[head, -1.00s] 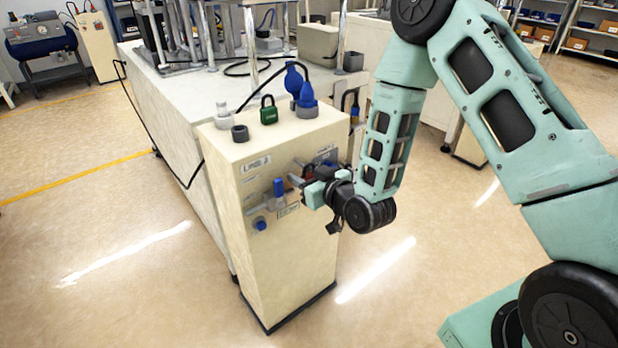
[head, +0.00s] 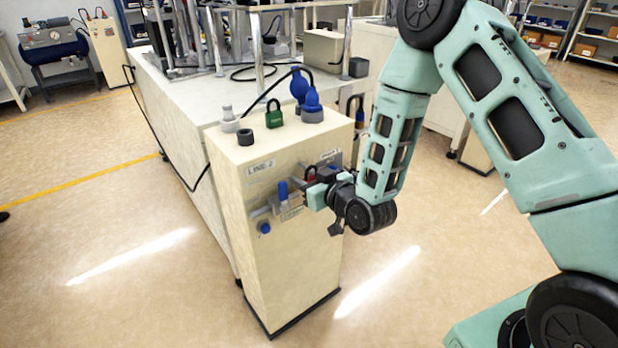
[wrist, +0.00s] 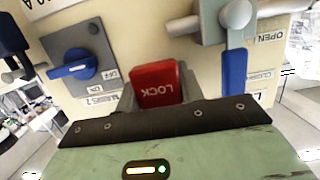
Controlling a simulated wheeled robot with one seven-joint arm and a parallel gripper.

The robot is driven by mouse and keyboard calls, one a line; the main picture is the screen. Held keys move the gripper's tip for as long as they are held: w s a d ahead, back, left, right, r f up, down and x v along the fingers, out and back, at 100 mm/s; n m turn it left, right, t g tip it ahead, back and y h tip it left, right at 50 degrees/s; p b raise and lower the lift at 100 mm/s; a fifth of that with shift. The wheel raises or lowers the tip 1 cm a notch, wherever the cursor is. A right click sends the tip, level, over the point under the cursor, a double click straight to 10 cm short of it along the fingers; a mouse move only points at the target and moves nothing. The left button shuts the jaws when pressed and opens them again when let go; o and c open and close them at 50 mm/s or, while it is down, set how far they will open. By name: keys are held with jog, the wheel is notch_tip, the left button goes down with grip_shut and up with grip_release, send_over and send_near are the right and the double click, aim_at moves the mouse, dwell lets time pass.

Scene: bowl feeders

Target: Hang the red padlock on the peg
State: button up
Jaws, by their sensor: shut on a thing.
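The red padlock (head: 310,175) is in front of the upper front face of the cream cabinet (head: 285,265). In the wrist view the red padlock (wrist: 156,86) shows its red body with the word LOCK upside down. My gripper (head: 318,190) is shut on the padlock, close to the cabinet face. In the wrist view my gripper's dark front edge hides part of the padlock and the fingertips. I cannot make out a bare peg with certainty, nor whether the shackle touches anything.
A valve with a blue lever (wrist: 235,75) is beside the padlock, and a blue rotary switch (wrist: 74,70) is on its other side. The floor left is open.

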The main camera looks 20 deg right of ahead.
jog(key=shift+w+a+f, duration=0.1)
jog(key=shift+w+a, duration=0.25)
jog(key=shift+w, duration=0.15)
jog(key=o, duration=1)
jog(key=shift+s, duration=0.4)
jog(key=shift+o, duration=0.8)
jog(key=p+v, duration=0.2)
jog(key=v, duration=0.5)
jog(key=shift+d+r, duration=0.2)
jog(key=shift+r, duration=0.1)
jog(key=p+v, duration=1)
jog(key=p, duration=0.2)
jog(key=shift+s+d+f, duration=0.2)
jog(key=shift+s+f, duration=0.05)
jog(key=shift+s, duration=0.05)
